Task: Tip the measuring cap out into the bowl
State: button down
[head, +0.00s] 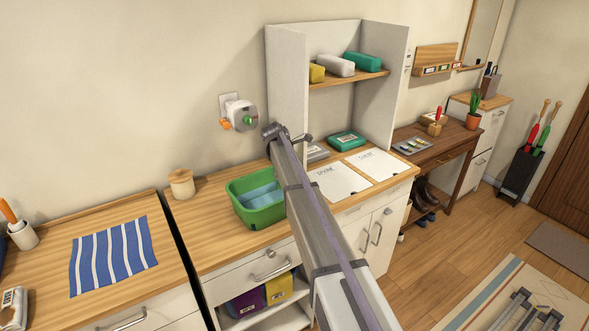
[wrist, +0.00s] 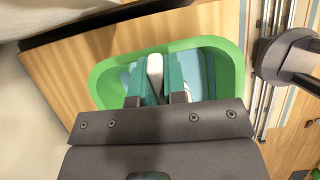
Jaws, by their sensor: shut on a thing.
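In the wrist view my gripper (wrist: 156,72) has two teal fingers shut on a narrow white piece (wrist: 155,65), which I take for the measuring cap. Its contents and tilt cannot be told. Beneath the fingers is a green bowl (wrist: 105,84), a rounded rectangular tub with something light blue inside. In the head view the green bowl (head: 258,219) stands on the wooden counter, partly behind my arm. My gripper and the white piece do not show in the head view.
The counter (head: 212,205) has a wooden pot (head: 182,184) at its left and white papers (head: 370,163) at its right. A tall white shelf unit (head: 287,90) stands behind. A wall socket with a plug (head: 241,113) is above. A striped blue cloth (head: 113,255) lies at left.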

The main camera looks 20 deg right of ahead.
jog(key=shift+a+f+h+b, duration=0.3)
jog(key=shift+f+b, duration=0.1)
jog(key=shift+b, duration=0.05)
jog(key=shift+s+a+r+t+h, duration=0.15)
jog(key=shift+a+r+h, duration=0.2)
jog(key=shift+a+h, duration=0.1)
jog(key=shift+s+a+r+t+h, duration=0.1)
jog(key=shift+a+r+t+h, duration=0.05)
jog(key=shift+a+r+h, duration=0.25)
jog(key=shift+s+a+r+t+h+b, duration=0.1)
jog(key=shift+a+r+t+h+b, duration=0.1)
jog(key=shift+a+r+h+b, duration=0.45)
jog(key=shift+s+a+r+t+h+b, duration=0.1)
jog(key=shift+r+t+h+b, duration=0.15)
jog(key=shift+h, duration=0.75)
jog(key=shift+s+a+r+t+h+b, duration=0.15)
jog(key=shift+a+r+h+b, duration=0.3)
jog(key=shift+h, duration=0.35)
jog(key=shift+d+r, duration=0.1)
jog(key=shift+b, duration=0.3)
jog(key=shift+a+r+h+b, duration=0.3)
jog(key=shift+a+h+b, duration=0.35)
jog(key=shift+h, duration=0.25)
jog(key=shift+s+r+t+h, duration=0.1)
jog(key=shift+r+t+h, duration=0.15)
jog(key=shift+t+h, duration=0.05)
jog(key=shift+a+h+b, duration=0.2)
jog(key=shift+h+b, duration=0.1)
jog(key=shift+b, duration=0.35)
